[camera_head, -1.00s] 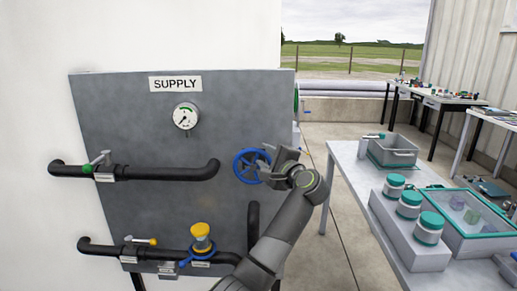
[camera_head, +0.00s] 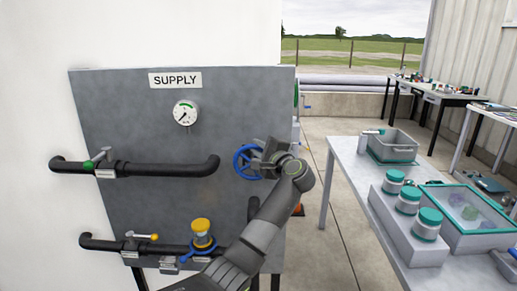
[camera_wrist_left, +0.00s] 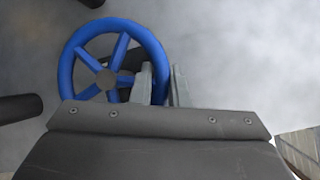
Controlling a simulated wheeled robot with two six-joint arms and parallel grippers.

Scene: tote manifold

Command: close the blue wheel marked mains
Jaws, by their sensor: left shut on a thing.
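A blue spoked wheel (camera_head: 237,161) is mounted at the right side of the grey supply panel (camera_head: 135,205). In the left wrist view the wheel (camera_wrist_left: 66,72) shows nearly whole, with its hub and spokes facing me. My left gripper (camera_head: 261,160) is at the wheel's right side. In the wrist view its fingers (camera_wrist_left: 163,83) straddle the right part of the rim and are shut on it. The lower part of the wheel is hidden behind the gripper body. I cannot read a mains marking. My right gripper is not in view.
Black pipes (camera_head: 180,168) with small valves cross the panel. A yellow-topped fitting (camera_head: 201,230) with a blue ring stands lower down, near my forearm. A gauge (camera_head: 185,113) is above. A table (camera_head: 345,165) with a grey bin and jars stands to the right.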

